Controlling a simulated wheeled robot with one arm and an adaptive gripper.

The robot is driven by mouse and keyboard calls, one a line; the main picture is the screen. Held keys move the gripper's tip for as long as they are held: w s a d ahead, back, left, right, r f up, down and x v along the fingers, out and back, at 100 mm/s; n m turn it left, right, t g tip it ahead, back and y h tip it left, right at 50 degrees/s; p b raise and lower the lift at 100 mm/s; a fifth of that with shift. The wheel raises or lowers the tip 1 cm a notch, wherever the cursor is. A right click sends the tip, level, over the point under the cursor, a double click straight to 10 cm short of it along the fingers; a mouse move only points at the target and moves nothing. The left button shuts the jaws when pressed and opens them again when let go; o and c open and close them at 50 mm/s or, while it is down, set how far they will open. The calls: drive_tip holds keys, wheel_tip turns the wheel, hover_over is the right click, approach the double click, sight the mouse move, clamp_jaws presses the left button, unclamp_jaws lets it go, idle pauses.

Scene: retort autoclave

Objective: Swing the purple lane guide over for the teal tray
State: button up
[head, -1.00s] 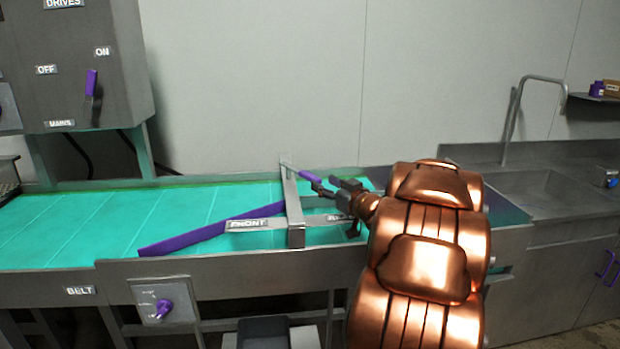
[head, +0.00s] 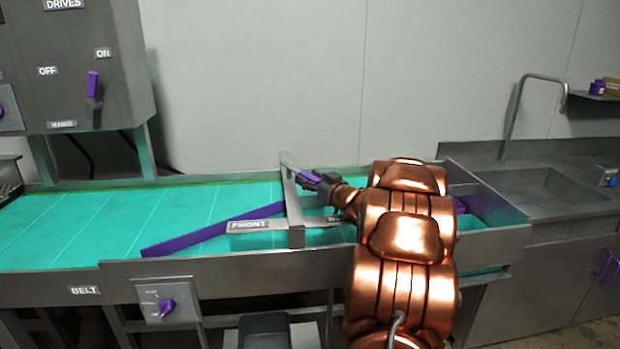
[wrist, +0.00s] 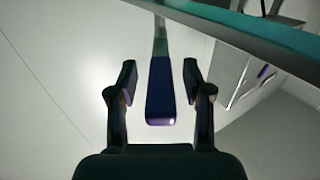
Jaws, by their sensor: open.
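The purple lane guide (head: 212,232) lies slantwise across the teal belt, running from the front left up to a grey crossbar (head: 294,212). A purple handle (head: 307,176) stands at the crossbar's far end. My gripper (head: 322,183) is open at that handle. In the wrist view the handle (wrist: 160,92) lies between the two open fingers of my gripper (wrist: 160,78), with a gap on both sides. A plate marked FRONT (head: 250,226) sits left of the crossbar; the plate to its right is mostly hidden by my arm. I cannot make out a separate teal tray.
The teal belt (head: 90,215) runs left, with a front rail below it. A purple knob (head: 166,308) is on the BELT panel. A control box (head: 70,70) stands at the upper left, a sink (head: 550,183) at the right. Purple parts (head: 490,208) show right of my arm.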

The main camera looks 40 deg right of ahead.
clamp_jaws()
idle(0.4)
